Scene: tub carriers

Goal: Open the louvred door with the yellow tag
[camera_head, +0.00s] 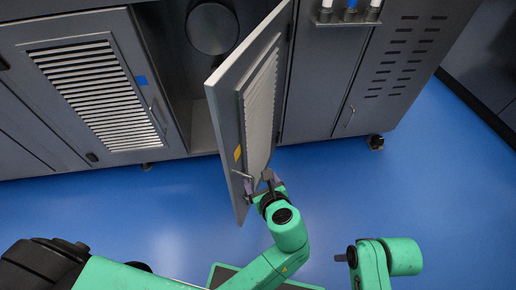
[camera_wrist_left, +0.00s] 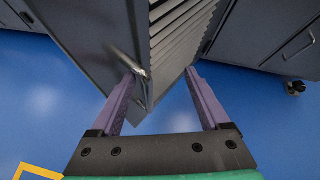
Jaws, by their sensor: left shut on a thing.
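The louvred door with the yellow tag (camera_head: 229,105) stands swung wide open in the head view, its free edge toward me. The yellow tag (camera_head: 237,153) is on its face above the metal bar handle (camera_head: 241,174). My left gripper (camera_head: 262,184) is at the lower part of this door, by the handle. In the left wrist view, its purple fingers (camera_wrist_left: 163,85) are on either side of the door edge (camera_wrist_left: 142,98), the left fingertip by the handle (camera_wrist_left: 127,58). They are shut on the door.
The open cabinet bay (camera_head: 200,115) is dark, with a round grey thing (camera_head: 211,28) inside. A shut louvred door with a blue tag (camera_head: 120,50) is at left. A plain panel with a handle (camera_head: 350,117) is at right. The blue floor (camera_head: 425,185) is clear at right.

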